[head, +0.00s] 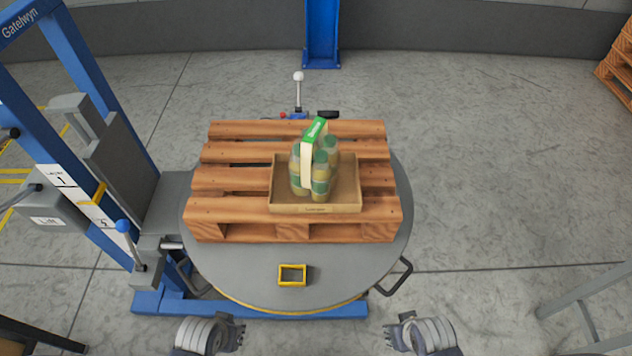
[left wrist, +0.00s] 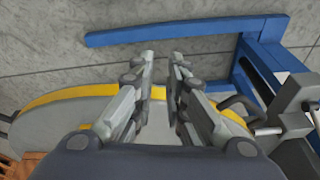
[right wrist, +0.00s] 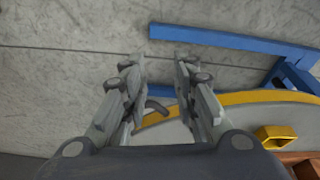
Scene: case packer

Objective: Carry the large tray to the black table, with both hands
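The large tray (head: 318,209) is a shallow brown cardboard tray on a wooden pallet (head: 240,209). My left gripper (head: 240,333) is at the lower left of the head view, in front of the round turntable and apart from the tray. My right gripper (head: 391,332) is at the lower right, also apart from the tray. In the wrist views, both the left (left wrist: 162,60) and right (right wrist: 157,62) grippers are open and empty. I see no table clearly identifiable as the black table.
The pallet rests on a grey round turntable (head: 235,270) with handles at its sides. A yellow square frame (head: 292,275) lies on its front. A blue machine column (head: 82,60) stands at left. A grey frame (head: 585,305) is at lower right.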

